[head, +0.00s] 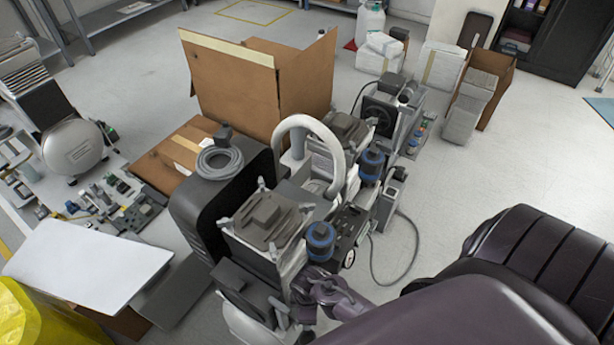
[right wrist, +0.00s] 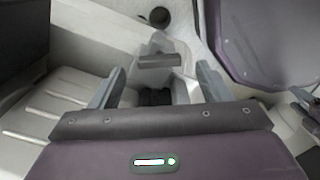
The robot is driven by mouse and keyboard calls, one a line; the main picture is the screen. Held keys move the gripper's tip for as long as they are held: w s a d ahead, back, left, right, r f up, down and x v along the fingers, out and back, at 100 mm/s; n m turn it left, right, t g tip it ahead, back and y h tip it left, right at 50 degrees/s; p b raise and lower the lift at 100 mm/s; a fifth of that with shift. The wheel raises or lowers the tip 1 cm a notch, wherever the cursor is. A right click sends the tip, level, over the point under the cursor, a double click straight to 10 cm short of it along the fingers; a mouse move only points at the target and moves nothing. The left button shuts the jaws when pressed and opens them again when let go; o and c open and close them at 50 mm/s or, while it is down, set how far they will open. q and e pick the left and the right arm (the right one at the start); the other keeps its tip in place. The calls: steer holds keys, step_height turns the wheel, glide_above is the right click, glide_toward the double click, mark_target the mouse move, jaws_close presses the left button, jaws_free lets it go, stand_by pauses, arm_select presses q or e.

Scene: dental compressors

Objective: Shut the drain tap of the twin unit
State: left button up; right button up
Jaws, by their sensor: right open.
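The compressor assembly in the middle of the head view, with two motor heads (head: 265,215) and blue-topped canisters (head: 320,240), looks like the twin unit. My right gripper (head: 312,300) is low at its near end, partly hidden by my own arm. In the right wrist view the gripper (right wrist: 160,82) is open, one finger on each side. A small grey piece with a flat dark bar (right wrist: 160,61) shows between and just beyond the fingertips; it may be the drain tap. I cannot tell whether it touches a finger. My left gripper is out of view.
A coiled grey hose (head: 220,160) lies on a black case beside the unit. Open cardboard boxes (head: 235,85) stand behind. A silver tank (head: 72,147) is at left. A cable (head: 415,245) lies on the floor at right, where there is free room.

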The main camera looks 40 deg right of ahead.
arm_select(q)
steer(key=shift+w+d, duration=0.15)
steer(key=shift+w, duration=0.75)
arm_select(e)
steer(key=shift+f, duration=1.45)
steer(key=c, duration=1)
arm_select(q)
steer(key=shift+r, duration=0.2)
